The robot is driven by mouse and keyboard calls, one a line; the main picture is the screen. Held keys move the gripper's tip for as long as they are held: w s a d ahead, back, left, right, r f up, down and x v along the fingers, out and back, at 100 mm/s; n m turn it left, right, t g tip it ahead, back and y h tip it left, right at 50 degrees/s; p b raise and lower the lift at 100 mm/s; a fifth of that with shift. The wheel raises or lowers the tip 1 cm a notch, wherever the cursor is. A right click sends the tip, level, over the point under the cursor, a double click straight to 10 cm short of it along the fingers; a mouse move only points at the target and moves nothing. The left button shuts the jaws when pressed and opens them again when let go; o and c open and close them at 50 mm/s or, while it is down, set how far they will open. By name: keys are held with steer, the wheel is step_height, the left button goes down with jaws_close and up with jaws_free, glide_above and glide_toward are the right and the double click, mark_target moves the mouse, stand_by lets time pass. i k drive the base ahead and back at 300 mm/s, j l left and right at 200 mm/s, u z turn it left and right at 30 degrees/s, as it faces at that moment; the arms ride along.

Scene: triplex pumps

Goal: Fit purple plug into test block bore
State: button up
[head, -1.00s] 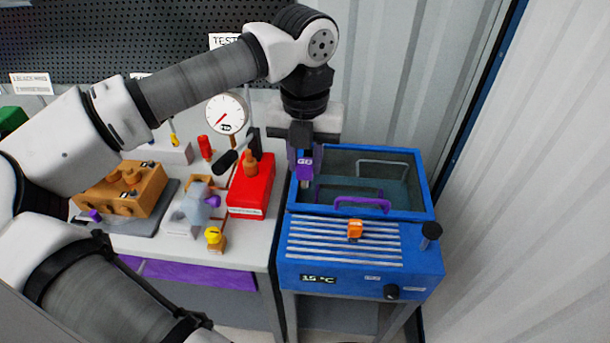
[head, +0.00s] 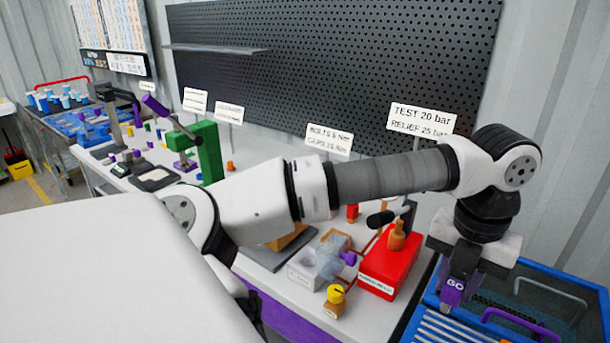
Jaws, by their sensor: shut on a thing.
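My gripper (head: 462,272) is at the lower right of the head view, pointing down over the left side of the blue bath. It is shut on a purple piece marked GO (head: 454,286). I cannot tell if this piece is the plug; its lower end is hard to make out. A pale translucent block (head: 333,246) with a purple fitting (head: 349,258) on its right side stands on the bench, left of the gripper. No part is clearly labelled as the test block, and no bore can be made out.
The blue bath (head: 428,300) with a purple handle (head: 520,322) lies under the gripper. A red box (head: 388,268) and a yellow-capped fitting (head: 334,300) stand left of it. A green press (head: 209,150) stands farther left. My arm crosses the bench and hides part of it.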

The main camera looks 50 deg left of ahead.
mark_target(304, 269)
steer(key=k+u, duration=0.2)
steer(key=k, duration=0.4)
steer(key=j+u, duration=0.1)
steer(key=u, duration=1)
steer(key=i+l+u, duration=0.2)
steer(key=i, duration=0.2)
steer(key=i+l+u, duration=0.15)
steer(key=i, duration=0.25)
